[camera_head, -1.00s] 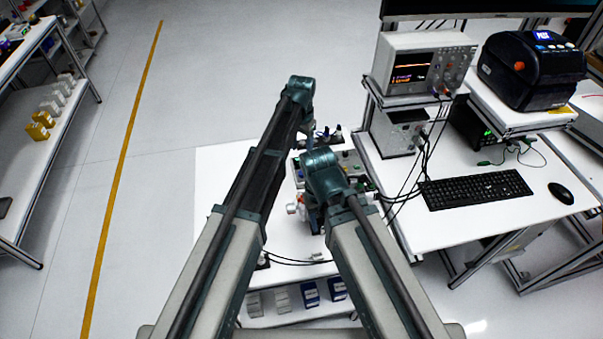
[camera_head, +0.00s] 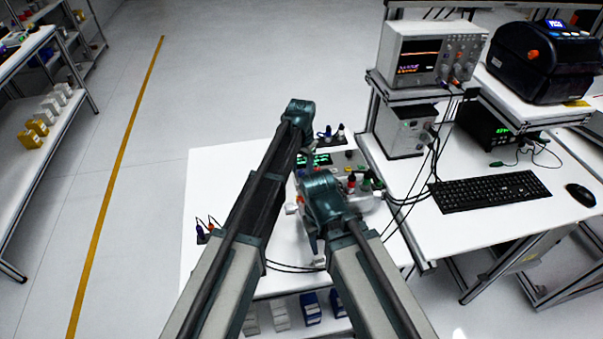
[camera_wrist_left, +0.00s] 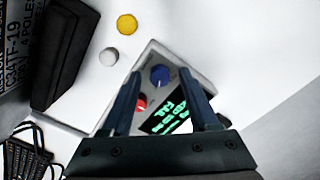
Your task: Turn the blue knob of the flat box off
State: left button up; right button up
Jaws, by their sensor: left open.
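In the left wrist view, the flat box (camera_wrist_left: 192,73) is pale with a blue knob (camera_wrist_left: 160,76), a red knob (camera_wrist_left: 140,103) and a lit green display. My left gripper (camera_wrist_left: 159,74) is open, its fingers apart over the box with the blue knob showing between the tips. I cannot tell whether they touch it. In the head view, the box's green display (camera_head: 318,160) shows beside my left arm, whose gripper is mostly hidden. The blue knob is not clear there. My right gripper (camera_head: 318,250) is only partly visible below its arm.
The white table (camera_head: 225,190) carries other devices with coloured terminals and cables. A bench to the right holds a keyboard (camera_head: 490,192), an oscilloscope and a black printer. The table's left part is mostly clear. The wrist view shows yellow and grey round objects near the box.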

pick_arm(q)
jog(key=shift+c, duration=0.3)
grip_shut()
jog(key=n, duration=1.1)
dwell(0.5)
jog(key=shift+n, duration=0.5)
